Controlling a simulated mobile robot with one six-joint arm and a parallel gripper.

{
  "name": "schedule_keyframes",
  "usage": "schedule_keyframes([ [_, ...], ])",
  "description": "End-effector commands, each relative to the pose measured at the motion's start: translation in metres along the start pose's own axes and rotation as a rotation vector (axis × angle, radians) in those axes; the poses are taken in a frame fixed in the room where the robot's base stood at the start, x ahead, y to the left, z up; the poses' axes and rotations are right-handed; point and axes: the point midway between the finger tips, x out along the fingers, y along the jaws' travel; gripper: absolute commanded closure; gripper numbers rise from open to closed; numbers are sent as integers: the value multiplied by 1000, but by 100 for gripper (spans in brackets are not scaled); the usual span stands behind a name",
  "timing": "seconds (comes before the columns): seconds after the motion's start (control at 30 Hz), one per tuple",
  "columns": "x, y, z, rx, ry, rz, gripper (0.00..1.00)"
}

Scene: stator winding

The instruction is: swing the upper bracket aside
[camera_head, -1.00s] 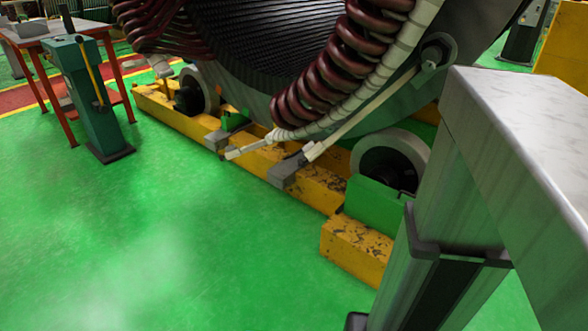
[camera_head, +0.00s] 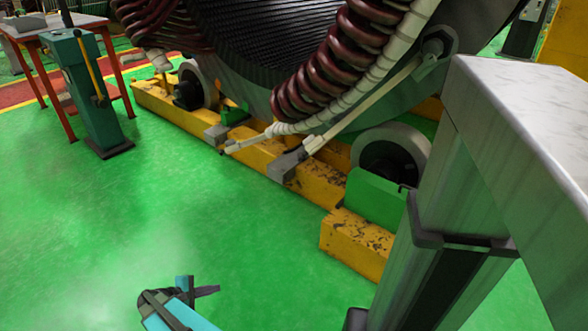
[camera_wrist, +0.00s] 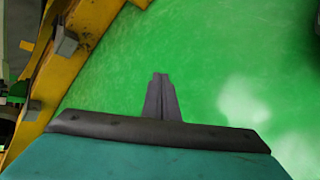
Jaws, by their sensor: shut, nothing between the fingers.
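The stator (camera_head: 265,45) is a large ring with dark red coils (camera_head: 345,50) and a white wrapped band along their edge. A grey bracket (camera_head: 436,50) sits at its upper right rim, with a pale rod (camera_head: 375,100) running down from it to the lower left. I cannot tell for sure whether this is the upper bracket. My gripper (camera_head: 208,291) is at the bottom of the head view, over the floor and well apart from the stator. In the wrist view its fingers (camera_wrist: 160,82) are together and empty, over green floor.
A yellow base beam (camera_head: 260,155) with grey rollers (camera_head: 390,155) carries the stator. A green post (camera_head: 95,95) and a red-legged table (camera_head: 65,25) stand at the left. A grey metal structure (camera_head: 520,130) fills the right. The green floor (camera_head: 130,210) in front is clear.

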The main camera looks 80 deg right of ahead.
Motion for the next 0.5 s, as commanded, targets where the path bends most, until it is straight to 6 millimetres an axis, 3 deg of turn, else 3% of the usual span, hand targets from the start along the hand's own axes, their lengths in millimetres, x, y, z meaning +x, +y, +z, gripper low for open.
schedule_keyframes([
  [0.03,13,24,2,9,-25,37,100],
  [0.27,58,126,33,18,-148,219,100],
  [0.5,97,228,83,9,-302,401,100],
])
